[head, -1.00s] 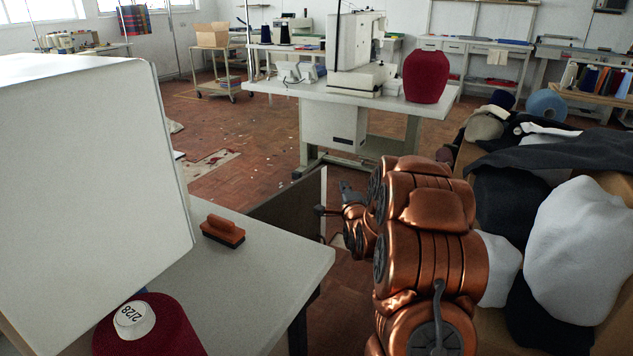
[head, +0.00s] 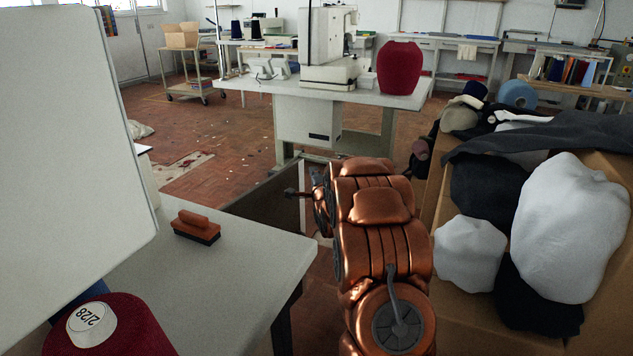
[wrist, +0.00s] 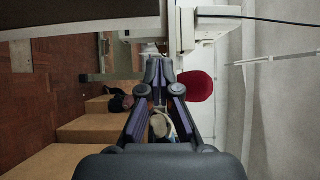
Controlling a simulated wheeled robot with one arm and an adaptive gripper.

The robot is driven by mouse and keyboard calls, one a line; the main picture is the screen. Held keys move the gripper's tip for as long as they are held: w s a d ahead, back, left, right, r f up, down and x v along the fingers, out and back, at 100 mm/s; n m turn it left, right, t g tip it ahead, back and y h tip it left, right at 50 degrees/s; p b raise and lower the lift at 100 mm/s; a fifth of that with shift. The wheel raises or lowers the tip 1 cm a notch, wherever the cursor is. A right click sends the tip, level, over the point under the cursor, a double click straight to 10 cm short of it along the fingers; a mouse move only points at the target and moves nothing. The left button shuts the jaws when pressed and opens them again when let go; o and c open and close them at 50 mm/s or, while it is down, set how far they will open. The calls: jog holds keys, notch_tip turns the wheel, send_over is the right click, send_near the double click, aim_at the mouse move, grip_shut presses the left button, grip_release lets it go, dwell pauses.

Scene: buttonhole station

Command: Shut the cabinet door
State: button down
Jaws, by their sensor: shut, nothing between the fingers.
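A dark flat panel (head: 262,207) with a pale edge stands upright beyond the near table; it looks like the cabinet door, swung out. The cabinet body is not clearly seen. In the wrist view a dark panel (wrist: 80,14) fills the upper left, probably the same door. My gripper (head: 291,193) is near the panel's right end in the head view, partly hidden by my copper arm. Whether it touches the panel I cannot tell. In the wrist view my gripper (wrist: 158,68) has its fingertips together, with nothing between them, below and right of the dark panel.
The near table (head: 230,265) carries a brush (head: 197,227), a dark red cone (head: 118,330) and a large white panel (head: 70,150). A carton of cloth bundles (head: 475,250) stands close right of my arm. A sewing table (head: 350,92) stands behind. Brick floor lies open at left.

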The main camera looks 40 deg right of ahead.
aim_at(300, 161)
jog(key=shift+w+a+b, duration=0.2)
jog(key=shift+w+b, duration=0.65)
jog(key=shift+w, duration=2.3)
